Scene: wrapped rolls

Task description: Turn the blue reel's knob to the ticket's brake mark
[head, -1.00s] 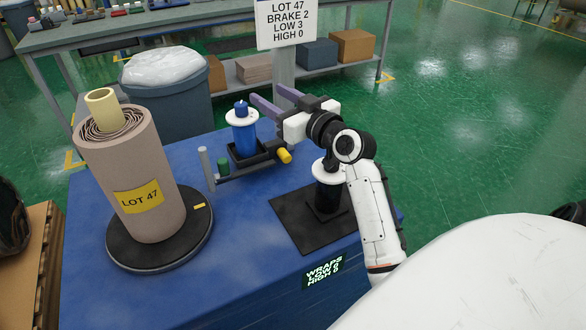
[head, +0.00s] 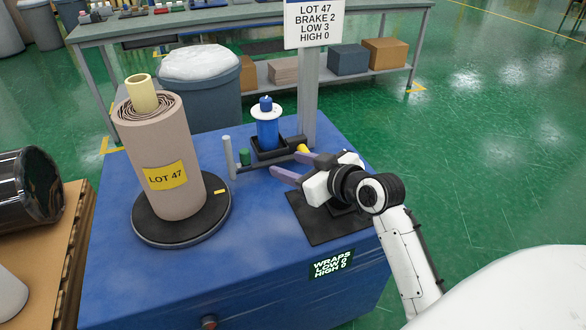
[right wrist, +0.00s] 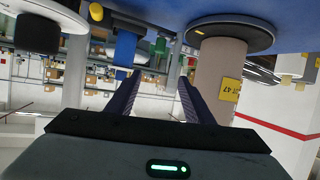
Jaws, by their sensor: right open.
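The blue reel (head: 267,134) stands upright in a black holder on the blue table. Its yellow knob (head: 303,148) sticks out at the holder's right end. In the right wrist view, which looks upside down, the blue reel (right wrist: 125,48) and yellow knob (right wrist: 96,11) show at the upper left. The ticket (head: 313,24) on a post reads LOT 47, BRAKE 2, LOW 3, HIGH 0. My right gripper (head: 284,162) is open and empty, its purple fingers just in front of the knob, apparently apart from it. No brake marks can be read at the knob. My left gripper is out of view.
A wrapped roll labelled LOT 47 (head: 160,130) stands on a black turntable (head: 215,215) at the left. My right gripper covers most of the dark reel on the black mat (head: 315,225).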

